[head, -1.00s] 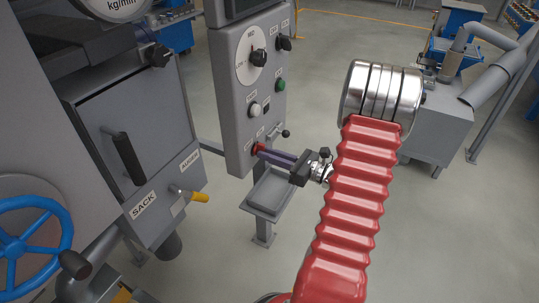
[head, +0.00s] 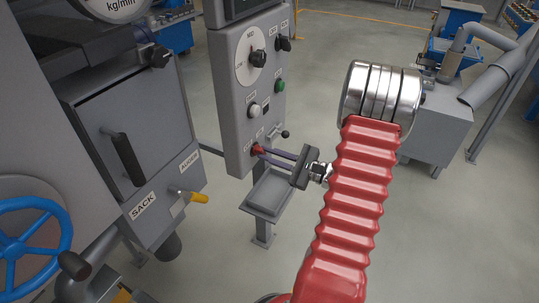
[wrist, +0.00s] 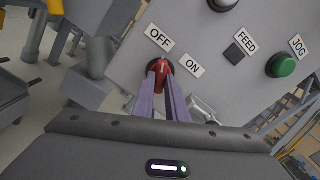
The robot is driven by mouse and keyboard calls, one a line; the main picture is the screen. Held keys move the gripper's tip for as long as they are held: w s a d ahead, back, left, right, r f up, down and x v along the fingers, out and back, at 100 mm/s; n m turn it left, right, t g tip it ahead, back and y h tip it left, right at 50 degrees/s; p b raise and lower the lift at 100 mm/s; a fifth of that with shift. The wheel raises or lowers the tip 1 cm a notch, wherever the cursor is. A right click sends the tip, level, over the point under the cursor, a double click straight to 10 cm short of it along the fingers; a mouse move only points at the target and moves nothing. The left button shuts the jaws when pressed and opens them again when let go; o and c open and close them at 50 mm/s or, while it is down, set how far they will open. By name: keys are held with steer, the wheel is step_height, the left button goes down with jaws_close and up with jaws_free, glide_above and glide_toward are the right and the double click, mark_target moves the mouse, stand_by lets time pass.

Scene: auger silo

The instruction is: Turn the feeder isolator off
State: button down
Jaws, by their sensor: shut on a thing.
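The feeder isolator is a red rotary knob (head: 258,149) low on the grey control panel. In the wrist view the red knob (wrist: 161,72) has a pale mark near its upper end, on the side of the OFF label (wrist: 159,38). The ON label (wrist: 191,66) is to its right. My gripper (wrist: 161,84) has its two purple fingers on either side of the knob and is shut on it. In the head view my gripper (head: 266,154) reaches the knob from the right; the fingers partly hide it.
The panel (head: 232,120) also carries a dial (head: 251,56), a white button (head: 254,110) and a green button (head: 280,86). A small lever (head: 278,133) sticks out just above my fingers. A grey tray (head: 268,195) stands below.

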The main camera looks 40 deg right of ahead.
stand_by(0.3)
steer(key=c, duration=1.8)
jaws_free()
steer(key=shift+o, duration=0.2)
steer(key=v, duration=1.3)
steer(key=shift+s, duration=0.4)
steer(key=shift+d, duration=0.1)
